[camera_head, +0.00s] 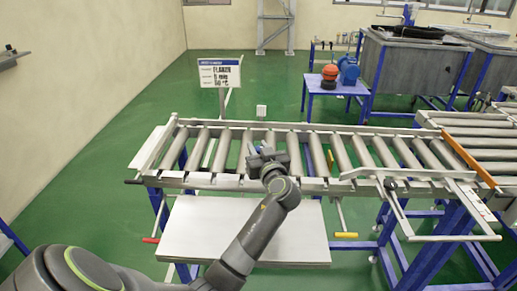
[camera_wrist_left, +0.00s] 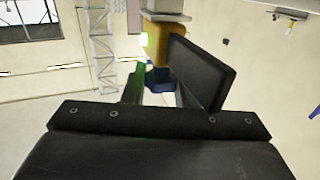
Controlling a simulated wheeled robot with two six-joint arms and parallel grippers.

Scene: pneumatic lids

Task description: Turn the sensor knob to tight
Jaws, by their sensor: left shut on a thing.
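My left gripper (camera_head: 265,153) is at the near rail of the roller conveyor (camera_head: 224,184). The broad dark finger hides part of the sensor. In the head view the gripper covers the sensor. The knob's marking and turn angle cannot be read. My right gripper is in neither view.
A pale metal platform (camera_head: 245,232) lies below the conveyor's near side. A sign (camera_head: 219,76) stands behind it. A blue table (camera_head: 335,88) and grey tanks (camera_head: 415,72) stand further back. Green floor is clear at the left.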

